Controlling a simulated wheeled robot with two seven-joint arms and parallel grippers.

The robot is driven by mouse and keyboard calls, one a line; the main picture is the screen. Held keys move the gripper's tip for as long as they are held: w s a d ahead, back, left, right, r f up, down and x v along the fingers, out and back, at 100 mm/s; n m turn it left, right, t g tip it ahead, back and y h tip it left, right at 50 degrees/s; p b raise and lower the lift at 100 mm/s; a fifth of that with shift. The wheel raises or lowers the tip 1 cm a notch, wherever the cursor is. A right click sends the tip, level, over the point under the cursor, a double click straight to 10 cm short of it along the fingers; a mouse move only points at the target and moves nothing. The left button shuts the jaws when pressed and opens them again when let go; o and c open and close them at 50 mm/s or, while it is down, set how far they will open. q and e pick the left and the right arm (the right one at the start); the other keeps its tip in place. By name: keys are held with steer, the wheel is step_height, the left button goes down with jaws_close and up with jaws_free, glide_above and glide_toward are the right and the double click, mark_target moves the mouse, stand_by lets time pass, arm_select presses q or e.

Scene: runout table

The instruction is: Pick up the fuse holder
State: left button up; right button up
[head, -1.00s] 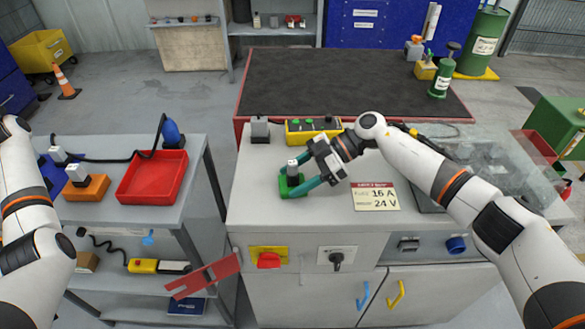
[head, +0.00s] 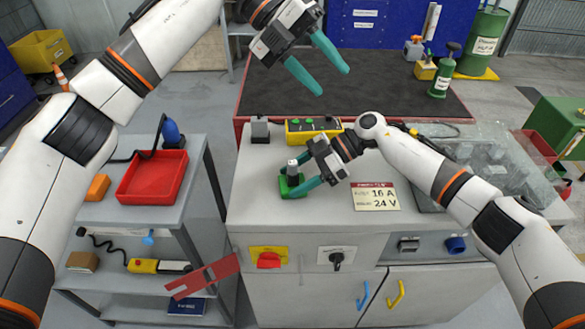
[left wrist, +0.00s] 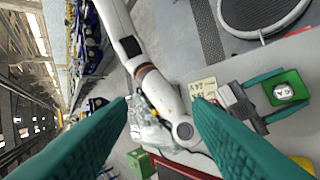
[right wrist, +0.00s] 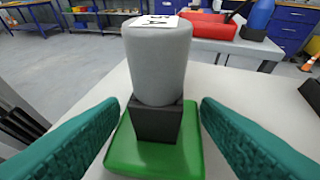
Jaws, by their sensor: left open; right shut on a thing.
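A green base with a black socket and an upright grey cylinder, seemingly the fuse holder (head: 291,190), stands at the left of the grey bench top. It fills the middle of the right wrist view (right wrist: 155,150), with a white marked label on its top. My right gripper (head: 292,177) is shut on the green base, one teal finger on each side. It appears to rest on the bench. The left wrist view also shows the green base (left wrist: 283,78) from above. My left gripper (head: 334,83) is open and empty, high up over the dark mat.
A sign reading 16 A 24 V (head: 376,197) lies right of the holder. A yellow button box (head: 313,128) and a grey block (head: 260,130) stand behind it. A red tray (head: 152,177) sits on the left table. A clear cover (head: 480,160) lies at the right.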

arm_select(q)
step_height(320, 180, down, 6)
steer(key=t+y, duration=0.2)
steer(key=y, duration=0.3)
arm_select(e)
steer(key=shift+f, duration=0.15)
arm_select(q)
steer(key=n+t+y, duration=0.2)
steer(key=y, duration=0.2)
glide_above(293, 162)
steer(key=f, duration=0.8)
steer(key=shift+w+d+f, duration=0.2)
steer(key=shift+d+f, duration=0.1)
steer(key=shift+f, duration=0.05)
steer(key=shift+s+a+f, duration=0.15)
steer(key=shift+a+f, duration=0.05)
steer(key=shift+f, duration=1.35)
steer(key=shift+s+a+f, duration=0.1)
steer(key=shift+a+f, duration=0.05)
steer(key=shift+f, duration=1.4)
jaws_close()
